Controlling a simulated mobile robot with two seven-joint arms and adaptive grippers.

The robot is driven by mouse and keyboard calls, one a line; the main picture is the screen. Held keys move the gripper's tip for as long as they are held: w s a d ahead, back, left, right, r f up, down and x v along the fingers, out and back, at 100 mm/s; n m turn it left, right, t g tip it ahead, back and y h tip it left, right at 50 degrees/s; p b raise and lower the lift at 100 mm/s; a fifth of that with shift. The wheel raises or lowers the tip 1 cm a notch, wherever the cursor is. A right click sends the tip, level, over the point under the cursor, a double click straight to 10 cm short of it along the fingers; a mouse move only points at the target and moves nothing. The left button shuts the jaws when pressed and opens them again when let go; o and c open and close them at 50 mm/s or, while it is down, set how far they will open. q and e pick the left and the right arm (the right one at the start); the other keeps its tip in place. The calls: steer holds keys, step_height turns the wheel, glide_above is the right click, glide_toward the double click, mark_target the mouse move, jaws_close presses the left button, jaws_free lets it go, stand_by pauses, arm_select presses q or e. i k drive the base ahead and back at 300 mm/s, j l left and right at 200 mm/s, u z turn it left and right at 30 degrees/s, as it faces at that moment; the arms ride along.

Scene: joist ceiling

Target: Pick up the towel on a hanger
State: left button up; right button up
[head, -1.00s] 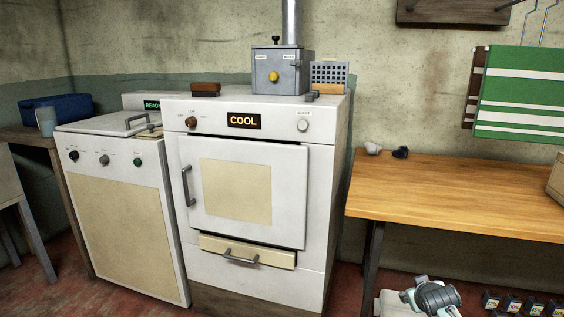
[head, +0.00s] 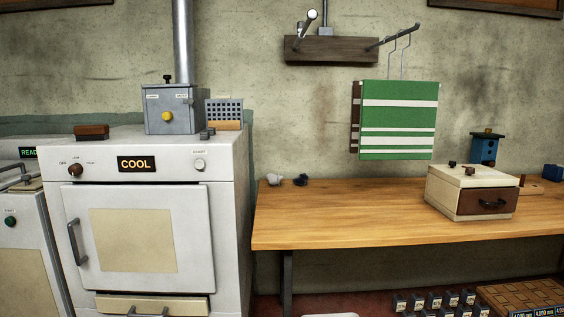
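A green towel with white stripes (head: 398,120) hangs on a wire hanger (head: 399,58). The hanger hooks over a metal rod that sticks out from a dark wooden wall rack (head: 350,49). The towel hangs in front of the wall, above the wooden table. A brown striped piece (head: 356,118) shows behind its left edge. Neither of my grippers is in the head view.
The wooden table (head: 330,222) carries a cream box with a brown drawer (head: 486,203), a blue box-shaped object (head: 486,149) and two small lumps. A white oven marked COOL (head: 140,235) stands at left. Several small labelled blocks sit low at right. The table's left part is mostly clear.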

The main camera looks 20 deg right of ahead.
mark_target(397, 118)
steer(key=z, duration=1.45)
steer(key=i+j+z, duration=0.15)
steer(key=z, duration=0.25)
steer(key=i+j+z, duration=0.1)
steer(key=z, duration=0.3)
steer(key=i+j+z, duration=0.1)
steer(key=j+z, duration=0.3)
steer(key=i+j+z, duration=0.15)
steer(key=j, duration=0.4)
steer(key=j+z, duration=0.2)
steer(key=j, duration=0.3)
